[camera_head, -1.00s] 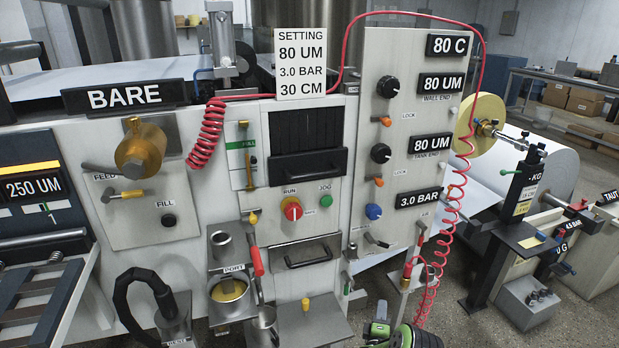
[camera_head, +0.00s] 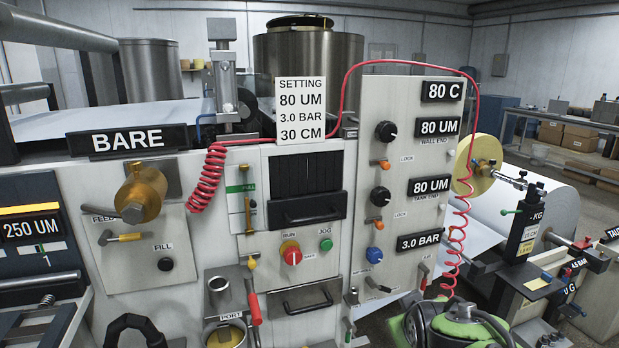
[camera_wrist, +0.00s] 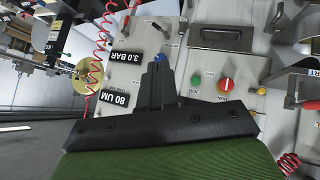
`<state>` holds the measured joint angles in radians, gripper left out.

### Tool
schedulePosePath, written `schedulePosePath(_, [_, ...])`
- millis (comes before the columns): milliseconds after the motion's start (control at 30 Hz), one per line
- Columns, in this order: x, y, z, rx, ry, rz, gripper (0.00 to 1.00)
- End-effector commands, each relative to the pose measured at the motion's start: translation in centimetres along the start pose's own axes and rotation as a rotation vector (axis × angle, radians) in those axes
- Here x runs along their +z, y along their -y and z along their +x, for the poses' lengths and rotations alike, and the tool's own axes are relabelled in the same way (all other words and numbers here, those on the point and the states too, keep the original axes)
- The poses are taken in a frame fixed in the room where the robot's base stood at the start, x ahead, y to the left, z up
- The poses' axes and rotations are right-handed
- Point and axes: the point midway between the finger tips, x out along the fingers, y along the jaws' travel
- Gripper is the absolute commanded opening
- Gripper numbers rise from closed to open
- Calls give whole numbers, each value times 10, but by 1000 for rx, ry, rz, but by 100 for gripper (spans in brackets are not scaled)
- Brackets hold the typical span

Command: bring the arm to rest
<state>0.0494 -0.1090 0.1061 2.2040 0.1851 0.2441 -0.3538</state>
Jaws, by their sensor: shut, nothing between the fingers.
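My gripper (camera_wrist: 158,68) is black and shut, with nothing between its fingers. In the wrist view its tips point at the machine's front panel, over the blue knob (camera_wrist: 160,57) in the picture. I cannot tell the gap to the panel. In the head view, green and grey parts of my arm (camera_head: 458,325) show at the bottom, right of centre, in front of the panel's lower right. The gripper's fingers cannot be made out there.
The control panel (camera_head: 405,90) stands behind the arm, with knobs, levers and readouts. A red coiled hose (camera_head: 458,225) hangs close to the arm. A roll stand (camera_head: 520,240) is at right. A cup at the port (camera_head: 230,332) sits lower left.

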Motion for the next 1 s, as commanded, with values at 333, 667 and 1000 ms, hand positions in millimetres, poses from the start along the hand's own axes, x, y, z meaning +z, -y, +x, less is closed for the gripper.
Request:
schedulePosePath(333, [118,47,-125,-160,212,270,0])
schedulePosePath(667, [122,46,-187,-202,287,332,0])
schedulePosePath(1000, [68,16,-245,-201,285,330,0])
